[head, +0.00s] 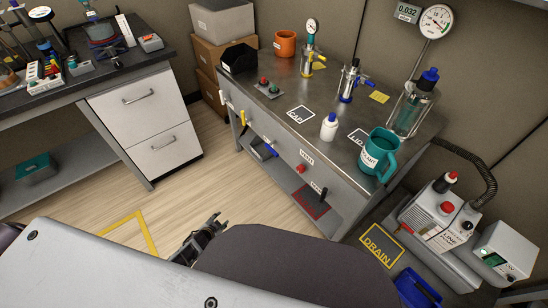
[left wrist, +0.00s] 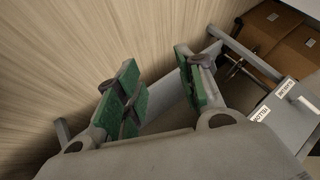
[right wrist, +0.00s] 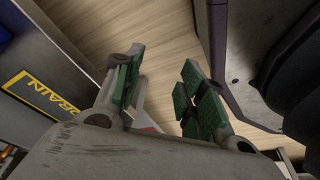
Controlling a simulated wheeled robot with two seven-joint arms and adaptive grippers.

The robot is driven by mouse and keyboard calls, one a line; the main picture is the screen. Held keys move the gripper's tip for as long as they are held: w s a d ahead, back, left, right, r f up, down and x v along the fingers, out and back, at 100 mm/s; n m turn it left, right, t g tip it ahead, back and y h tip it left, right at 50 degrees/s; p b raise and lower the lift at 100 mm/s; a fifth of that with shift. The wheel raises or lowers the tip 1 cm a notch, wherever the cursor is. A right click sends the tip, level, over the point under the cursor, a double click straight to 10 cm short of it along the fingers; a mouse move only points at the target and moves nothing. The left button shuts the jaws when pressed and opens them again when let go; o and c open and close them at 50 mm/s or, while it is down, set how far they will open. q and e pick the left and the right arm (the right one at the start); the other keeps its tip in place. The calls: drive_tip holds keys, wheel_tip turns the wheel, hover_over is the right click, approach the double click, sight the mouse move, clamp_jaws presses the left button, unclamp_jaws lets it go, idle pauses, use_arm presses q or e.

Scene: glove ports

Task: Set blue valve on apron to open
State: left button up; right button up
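The apron is the grey front face of the steel bench (head: 345,182). A small blue valve handle (head: 270,151) sits on it, near the middle, and slants down to the right. Its label and marks are too small to read. My left gripper (head: 211,224) is low over the floor, in front of the bench and well apart from the valve. In the left wrist view it is open and empty, with green finger pads apart (left wrist: 160,88). My right gripper (right wrist: 160,95) shows only in the right wrist view, open and empty. The blue valve is not clear in either wrist view.
A yellow handle (head: 244,118) and a red knob (head: 300,168) flank the blue valve on the apron. A black lever (head: 323,194) is farther right. A teal mug (head: 378,156) stands near the bench's front edge. Wooden floor (head: 205,190) is clear before the bench.

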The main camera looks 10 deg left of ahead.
use_arm(q)
drive_tip(key=w+d+r+m+t+h+b, duration=0.1)
drive_tip(key=w+r+m+t+h+b, duration=0.2)
drive_tip(key=w+r, duration=0.45)
drive_tip(key=w+d+r+m+t+h+b, duration=0.1)
drive_tip(key=w+d+r+m+t+b, duration=0.1)
drive_tip(key=w+r+m+b, duration=0.35)
drive_tip(key=w+d+r+m+h+b, duration=0.2)
drive_tip(key=d+r+m+h+b, duration=0.1)
drive_tip(key=d+r+m, duration=0.1)
drive_tip(key=w+d+r+m+g+h+b, duration=0.1)
drive_tip(key=w+d+r+m+h+b, duration=0.2)
drive_tip(key=r+m, duration=0.3)
drive_tip(key=shift+d+r+h, duration=0.3)
drive_tip(key=shift+d+r, duration=0.35)
drive_tip(key=shift+r, duration=0.8)
use_arm(e)
drive_tip(key=w+a+r+t+y, duration=0.1)
drive_tip(key=w+a+r, duration=0.2)
drive_tip(key=r, duration=0.6)
drive_tip(key=w+a+r+t+y, duration=0.1)
drive_tip(key=w+a+r, duration=0.3)
drive_tip(key=a+r, duration=0.3)
drive_tip(key=shift+w+r+y, duration=0.25)
drive_tip(key=shift+r+y, duration=0.15)
drive_tip(key=shift+r, duration=0.55)
use_arm(q)
drive_tip(key=shift+w, duration=0.1)
